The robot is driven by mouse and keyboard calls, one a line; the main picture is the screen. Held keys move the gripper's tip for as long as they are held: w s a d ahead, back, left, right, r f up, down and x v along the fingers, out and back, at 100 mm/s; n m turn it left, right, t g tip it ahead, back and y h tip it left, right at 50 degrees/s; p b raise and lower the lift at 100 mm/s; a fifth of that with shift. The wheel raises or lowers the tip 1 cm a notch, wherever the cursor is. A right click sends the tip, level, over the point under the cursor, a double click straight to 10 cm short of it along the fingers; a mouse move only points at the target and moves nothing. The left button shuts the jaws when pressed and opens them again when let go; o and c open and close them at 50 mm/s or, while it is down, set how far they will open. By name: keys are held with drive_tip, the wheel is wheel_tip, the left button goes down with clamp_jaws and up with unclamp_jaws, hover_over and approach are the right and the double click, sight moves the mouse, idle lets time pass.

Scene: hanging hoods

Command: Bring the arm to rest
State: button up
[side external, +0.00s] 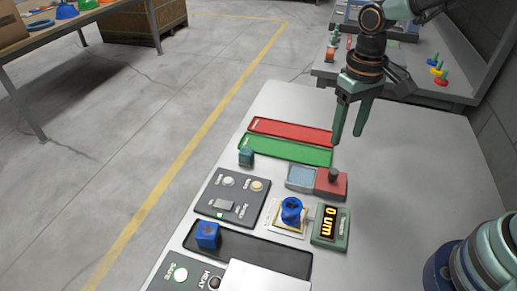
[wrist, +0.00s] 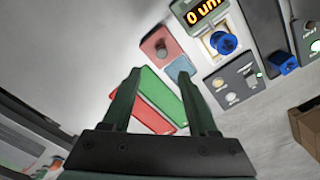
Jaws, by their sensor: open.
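My gripper (side external: 347,138) hangs in the air over the back right of the grey table, fingers pointing down. Its two fingers are apart with nothing between them. The red tray (side external: 290,131) and the green tray (side external: 285,149) lie flat and look empty. A blue round part (side external: 291,209) sits on a pale pad beside the gauge (side external: 331,227), which reads "0 um".
A blue cube (side external: 207,235) stands at the black tray (side external: 255,252). A teal cube (side external: 246,157) is by the green tray. A red block with a dark knob (side external: 332,180) and a button panel (side external: 233,197) stand nearby. The table's right part is clear.

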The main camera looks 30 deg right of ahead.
drive_tip(key=shift+r, duration=0.5)
drive_tip(key=s+d+r+t, duration=0.5)
drive_tip(key=d+r, duration=0.3)
drive_tip(key=shift+r+t, duration=0.2)
drive_tip(key=shift+t, duration=0.1)
